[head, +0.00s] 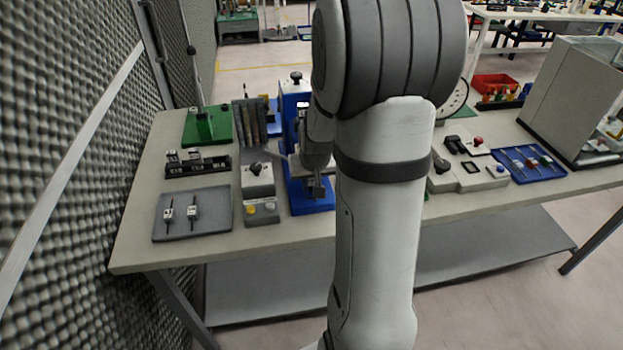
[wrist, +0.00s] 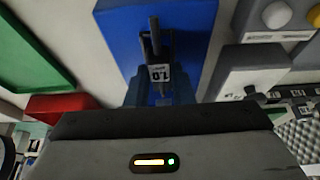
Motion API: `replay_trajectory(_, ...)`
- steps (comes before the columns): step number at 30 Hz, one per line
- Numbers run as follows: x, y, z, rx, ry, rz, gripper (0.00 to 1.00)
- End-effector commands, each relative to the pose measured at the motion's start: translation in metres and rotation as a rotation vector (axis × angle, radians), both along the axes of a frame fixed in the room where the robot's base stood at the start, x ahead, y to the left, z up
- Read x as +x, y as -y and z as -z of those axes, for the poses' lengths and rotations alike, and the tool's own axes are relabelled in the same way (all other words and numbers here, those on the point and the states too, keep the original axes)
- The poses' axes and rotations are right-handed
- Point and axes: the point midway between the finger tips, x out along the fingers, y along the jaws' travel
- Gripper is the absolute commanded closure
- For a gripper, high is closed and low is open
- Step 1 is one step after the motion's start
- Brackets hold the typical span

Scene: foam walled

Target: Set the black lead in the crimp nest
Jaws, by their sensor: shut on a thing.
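My gripper (head: 318,188) is over the blue base (head: 299,200) of the crimp press (head: 293,100). In the wrist view my gripper (wrist: 160,94) is shut on a thin dark lead (wrist: 155,38) with a white printed tag (wrist: 160,73). The lead points away from my jaws, above the blue base, which also shows in the wrist view (wrist: 120,35). I cannot tell whether the lead touches anything beneath it. The crimp nest cannot be made out; my arm and jaws hide part of the press.
Left of the press are a grey tray (head: 222,222) with two tagged leads, a button box (head: 262,219), a black rack (head: 182,170) and a green fixture (head: 190,138). At right are a blue tray (head: 548,175) with several leads and a large grey cabinet (head: 565,95). A foam wall (head: 60,100) borders the left.

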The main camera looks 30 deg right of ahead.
Motion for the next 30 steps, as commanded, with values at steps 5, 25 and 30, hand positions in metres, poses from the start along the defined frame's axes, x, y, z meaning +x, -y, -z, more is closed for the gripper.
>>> replay_trajectory(5, 0.0, 0.0, 0.0, 0.0, 0.0, 0.001, 1.0)
replay_trajectory(25, 0.0, 0.001, 0.011, 0.0, 0.0, 0.002, 0.75)
replay_trajectory(30, 0.0, 0.001, 0.011, 0.0, 0.0, 0.002, 0.61)
